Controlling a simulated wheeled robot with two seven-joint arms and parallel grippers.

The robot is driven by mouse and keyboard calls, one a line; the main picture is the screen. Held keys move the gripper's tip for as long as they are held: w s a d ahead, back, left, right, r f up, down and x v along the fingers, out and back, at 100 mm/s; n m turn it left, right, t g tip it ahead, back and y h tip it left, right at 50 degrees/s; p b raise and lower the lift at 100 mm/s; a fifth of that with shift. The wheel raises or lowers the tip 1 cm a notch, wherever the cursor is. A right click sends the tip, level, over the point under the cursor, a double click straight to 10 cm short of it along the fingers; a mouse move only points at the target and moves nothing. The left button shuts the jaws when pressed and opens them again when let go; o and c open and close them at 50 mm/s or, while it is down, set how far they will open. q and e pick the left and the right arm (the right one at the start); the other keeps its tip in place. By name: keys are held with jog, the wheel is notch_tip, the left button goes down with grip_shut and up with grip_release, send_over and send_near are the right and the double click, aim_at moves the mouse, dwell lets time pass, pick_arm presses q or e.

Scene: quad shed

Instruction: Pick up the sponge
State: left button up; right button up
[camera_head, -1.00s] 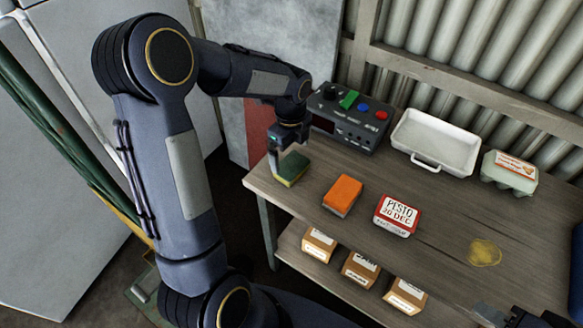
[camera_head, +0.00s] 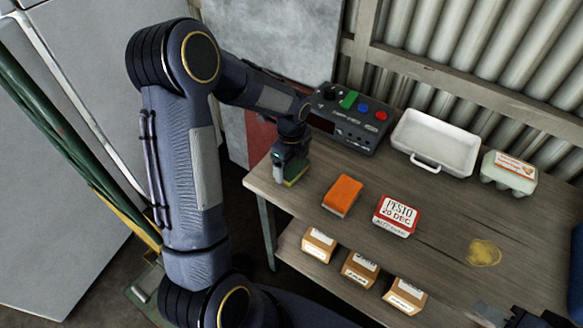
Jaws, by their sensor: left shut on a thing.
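The sponge (camera_head: 298,171), green on top with a yellow side, is at the left end of the wooden bench. My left gripper (camera_head: 284,177) points down and is shut on it, with its fingers covering the sponge's left part. I cannot tell whether the sponge touches the bench top or is just clear of it. Part of my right gripper (camera_head: 520,317) shows at the bottom right edge, cut off by the frame, far from the sponge. Its jaws cannot be made out.
Behind are a control box (camera_head: 350,118), a white tray (camera_head: 435,143) and an egg carton (camera_head: 509,172). Several small boxes (camera_head: 360,269) sit on the lower shelf.

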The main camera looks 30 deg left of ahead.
aim_at(292, 164)
pick_arm(q)
jog(key=shift+r, duration=0.1)
jog(key=shift+c, duration=0.3)
jog(key=shift+r, duration=0.25)
notch_tip(292, 164, up, 2)
jog(key=shift+w+r, duration=0.1)
jog(key=shift+r, duration=0.05)
jog(key=s+r, duration=0.1)
jog(key=s+d+r, duration=0.1)
jog(key=r, duration=0.1)
jog(key=s+d+r, duration=0.1)
jog(key=s+r, duration=0.1)
jog(key=shift+d+r, duration=0.2)
jog(key=shift+r, duration=0.05)
jog(key=s+d+r, duration=0.4)
jog(key=s+d, duration=0.1)
jog(key=s, duration=0.3)
jog(key=shift+r+b, duration=0.25)
jog(key=shift+b, duration=0.15)
jog(key=shift+s, duration=0.1)
